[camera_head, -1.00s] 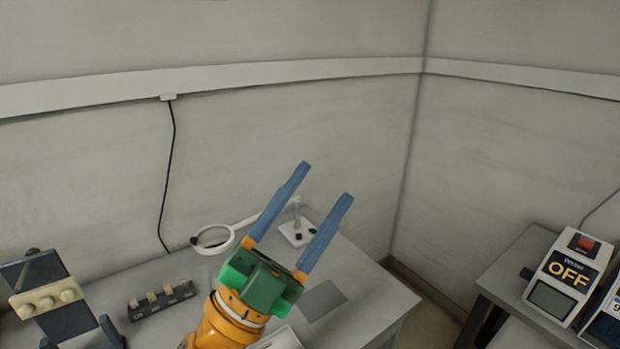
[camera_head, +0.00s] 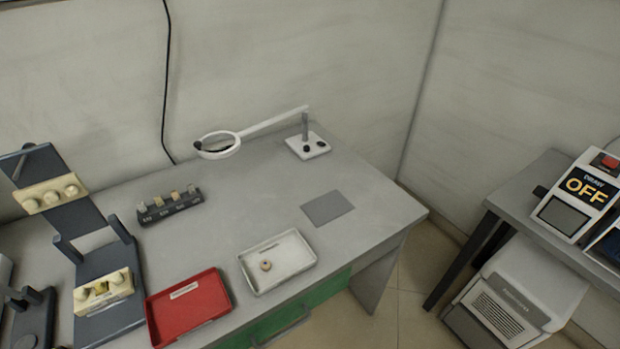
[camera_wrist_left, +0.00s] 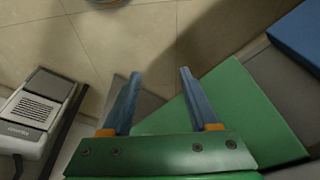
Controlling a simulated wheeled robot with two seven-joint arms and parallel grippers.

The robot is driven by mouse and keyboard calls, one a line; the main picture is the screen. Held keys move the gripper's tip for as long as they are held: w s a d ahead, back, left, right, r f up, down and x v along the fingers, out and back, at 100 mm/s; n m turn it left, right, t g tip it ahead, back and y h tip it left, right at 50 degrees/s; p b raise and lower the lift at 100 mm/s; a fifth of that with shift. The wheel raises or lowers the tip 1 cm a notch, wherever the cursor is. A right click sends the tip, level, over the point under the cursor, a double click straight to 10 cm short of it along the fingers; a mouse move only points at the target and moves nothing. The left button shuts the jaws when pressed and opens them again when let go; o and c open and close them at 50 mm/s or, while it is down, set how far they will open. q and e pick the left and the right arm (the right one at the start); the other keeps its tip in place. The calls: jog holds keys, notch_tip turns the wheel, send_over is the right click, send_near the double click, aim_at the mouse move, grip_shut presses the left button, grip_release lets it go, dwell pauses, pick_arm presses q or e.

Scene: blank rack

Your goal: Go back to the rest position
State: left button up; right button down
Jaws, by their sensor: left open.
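My left gripper (camera_wrist_left: 160,73) shows only in the left wrist view. Its two blue fingers are spread apart with nothing between them, and tiled floor and a grey surface lie beyond them. A green panel (camera_wrist_left: 250,110) lies just to the right of the fingers in that view. Neither of my grippers is in the head view. The grey workbench (camera_head: 235,215) is seen there with no arm over it.
The bench holds a white tray (camera_head: 303,262) with a small round piece, a red tray (camera_head: 215,313), a magnifier lamp (camera_head: 232,150), and racks at left. A side table (camera_head: 545,170) carries an OFF-display device (camera_head: 560,215); a white machine (camera_head: 535,295) stands below.

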pick_arm(q)
jog(key=s+a+f+g+b, duration=0.1)
jog(key=s+f+b, duration=0.35)
jog(key=f, duration=0.55)
jog(key=s+a+f+b, duration=0.1)
jog(key=s+f+b, duration=0.35)
jog(key=f, duration=0.55)
jog(key=s+f+g+b, duration=0.1)
jog(key=s+f+b, duration=0.35)
jog(key=f, duration=0.65)
pick_arm(e)
notch_tip(320, 180, down, 15)
jog(key=p, duration=0.1)
pick_arm(q)
notch_tip(320, 180, up, 13)
jog(key=p, duration=1.2)
jog(key=shift+s+a+p, duration=0.2)
jog(key=shift+s+p, duration=0.1)
jog(key=shift+s, duration=0.05)
pick_arm(e)
notch_tip(320, 180, up, 13)
jog(key=shift+f, duration=0.1)
